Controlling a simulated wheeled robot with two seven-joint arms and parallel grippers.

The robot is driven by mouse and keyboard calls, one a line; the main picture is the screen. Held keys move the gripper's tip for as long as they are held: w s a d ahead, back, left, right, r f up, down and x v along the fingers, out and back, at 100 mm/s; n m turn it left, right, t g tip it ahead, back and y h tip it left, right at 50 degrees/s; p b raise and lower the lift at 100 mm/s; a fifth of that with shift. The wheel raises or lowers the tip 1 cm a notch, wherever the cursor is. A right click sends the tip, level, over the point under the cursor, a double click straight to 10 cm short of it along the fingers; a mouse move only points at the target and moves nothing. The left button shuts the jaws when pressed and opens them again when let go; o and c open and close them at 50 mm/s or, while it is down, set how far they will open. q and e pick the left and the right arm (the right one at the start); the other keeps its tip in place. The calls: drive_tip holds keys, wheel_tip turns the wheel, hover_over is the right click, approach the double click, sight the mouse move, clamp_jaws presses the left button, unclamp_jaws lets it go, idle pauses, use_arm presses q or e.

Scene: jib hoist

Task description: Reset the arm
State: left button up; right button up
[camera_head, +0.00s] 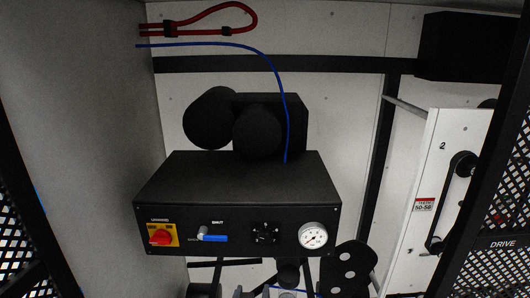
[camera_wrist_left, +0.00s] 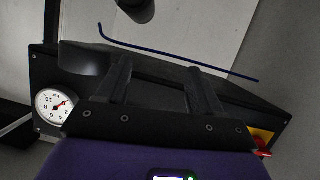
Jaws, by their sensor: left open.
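My left gripper (camera_wrist_left: 160,78) shows in the left wrist view with its two dark fingers apart. Nothing shows between them. It is in front of the black control box (camera_wrist_left: 240,90), which appears upside down there, and hides much of its front panel. The gauge (camera_wrist_left: 53,105) shows at the left and the red switch (camera_wrist_left: 262,141) at the right. Whether the gripper touches the box cannot be told. In the head view, dark parts crowd the bottom edge below the box, and the fingers cannot be made out clearly. My right gripper is not seen.
In the head view, the control box (camera_head: 225,185) has a red switch (camera_head: 161,236), a blue-handled valve (camera_head: 213,237), a black knob (camera_head: 265,233) and a gauge (camera_head: 313,236). A blue cable (camera_head: 262,57) runs above it. Mesh panels (camera_head: 497,240) flank both sides.

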use_arm(q)
drive_tip(key=s+a+f+g, duration=0.2)
drive_tip(key=s+f, duration=0.1)
drive_tip(key=f, duration=0.5)
drive_tip(key=s+a+f+g, duration=0.2)
drive_tip(key=a+f+g, duration=0.1)
drive_tip(key=f, duration=0.4)
drive_tip(key=s+a+f+g, duration=0.2)
drive_tip(key=s+f, duration=0.1)
drive_tip(key=f, duration=0.5)
drive_tip(key=s+f+n+g+h, duration=0.2)
drive_tip(key=s+f+g, duration=0.4)
drive_tip(key=s+f, duration=0.4)
drive_tip(key=s+h, duration=0.1)
drive_tip(key=s, duration=0.5)
drive_tip(key=shift+s+d+f+g, duration=0.15)
drive_tip(key=shift+s+d+g, duration=0.15)
drive_tip(key=shift+d, duration=0.05)
